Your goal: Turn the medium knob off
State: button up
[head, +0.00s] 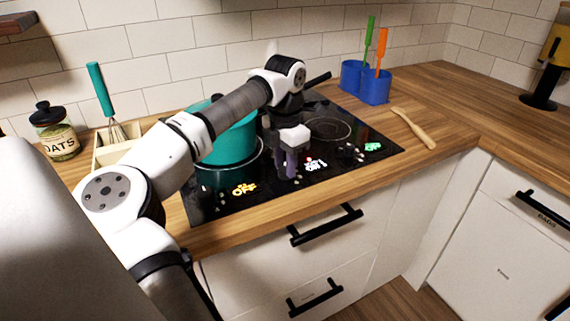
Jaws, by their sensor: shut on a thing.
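The black glass cooktop (370,160) has a row of controls along its front edge. Three glowing labels show there: a yellow-orange one reading OFF (244,188) at left, a white-pink one (315,164) in the middle, too small to read surely, and a green one (373,147) at right. My gripper (288,176) points down at the front of the cooktop, just left of the middle label. Its purple-grey fingers are shut on the middle control, which I take as the medium knob; the fingers hide it. I cannot see which way it is turned.
A teal pot (228,138) stands on the left burner, partly behind my arm. A dark handle (317,79) sticks out behind my wrist. Blue utensil holders (375,86) and a wooden spoon (413,128) are to the right. An oats jar (54,130) and whisk (101,92) are at left.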

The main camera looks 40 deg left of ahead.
aim_at(285, 166)
jog(key=n+b, duration=0.1)
jog(key=n, duration=0.3)
jog(key=shift+n, duration=0.4)
dwell(0.4)
jog(key=o, duration=1)
jog(key=shift+r, duration=0.15)
notch_tip(285, 166, up, 14)
jog(key=p, duration=1)
jog(key=shift+f, duration=0.2)
